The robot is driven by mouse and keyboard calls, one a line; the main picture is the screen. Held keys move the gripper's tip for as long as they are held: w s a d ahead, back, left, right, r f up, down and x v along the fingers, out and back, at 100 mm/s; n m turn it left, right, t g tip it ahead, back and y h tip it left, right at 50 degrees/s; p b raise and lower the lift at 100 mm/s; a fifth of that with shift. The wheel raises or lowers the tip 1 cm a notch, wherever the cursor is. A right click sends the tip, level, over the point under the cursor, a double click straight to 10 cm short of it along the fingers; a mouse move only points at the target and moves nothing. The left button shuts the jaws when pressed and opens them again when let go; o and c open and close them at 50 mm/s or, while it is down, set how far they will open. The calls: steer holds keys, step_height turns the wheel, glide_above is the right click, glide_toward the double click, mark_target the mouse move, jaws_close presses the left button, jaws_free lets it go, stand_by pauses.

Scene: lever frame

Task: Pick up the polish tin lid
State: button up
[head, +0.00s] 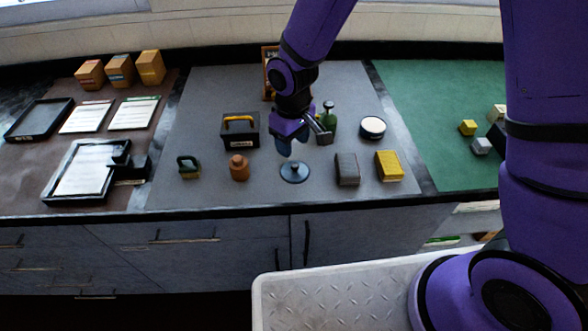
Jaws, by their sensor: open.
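A flat blue-grey disc with a small raised knob, which looks like the polish tin lid (294,173), lies on the grey mat near its front edge. My gripper (304,144) is open and empty. It hangs above and just behind the disc, pointing down, with a gap between them. A low round dark tin with a pale top (373,127) stands farther back to the right; I cannot tell whether it is the polish tin.
A brown bottle (239,167) and a dark green padlock-shaped object (188,166) stand left of the disc. A grey block (347,169) and a yellow sponge-like block (389,165) stand right. A black toolbox (240,129) and green bottle (328,117) are behind.

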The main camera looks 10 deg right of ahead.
mark_target(295, 165)
steer(key=shift+d+f, duration=0.15)
steer(key=shift+f, duration=1.8)
steer(key=shift+d+f, duration=0.1)
steer(key=shift+f, duration=1.8)
jaws_close()
